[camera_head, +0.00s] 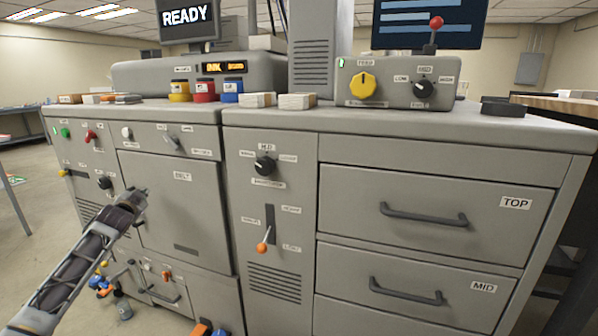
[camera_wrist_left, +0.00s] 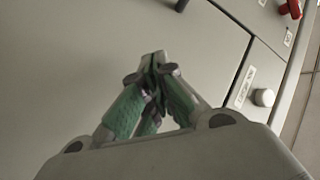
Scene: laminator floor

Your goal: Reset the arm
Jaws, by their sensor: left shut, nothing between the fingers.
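My left arm (camera_head: 75,262) reaches in from the lower left of the head view. Its gripper (camera_head: 138,197) is in front of the left part of the grey machine cabinet, near the left edge of a large panel (camera_head: 180,205). In the left wrist view the fingers (camera_wrist_left: 156,62) meet at the tips with nothing between them. Behind them is a plain grey panel surface (camera_wrist_left: 60,60); I cannot tell whether the tips touch it. My right gripper is not in view.
A white knob (camera_wrist_left: 264,97) and a red lever (camera_wrist_left: 290,9) are right of the fingers in the wrist view. An orange-tipped lever (camera_head: 262,247) and drawers with dark handles (camera_head: 422,215) are to the right. Colored jars (camera_head: 204,91) stand on the cabinet. Open floor is at left.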

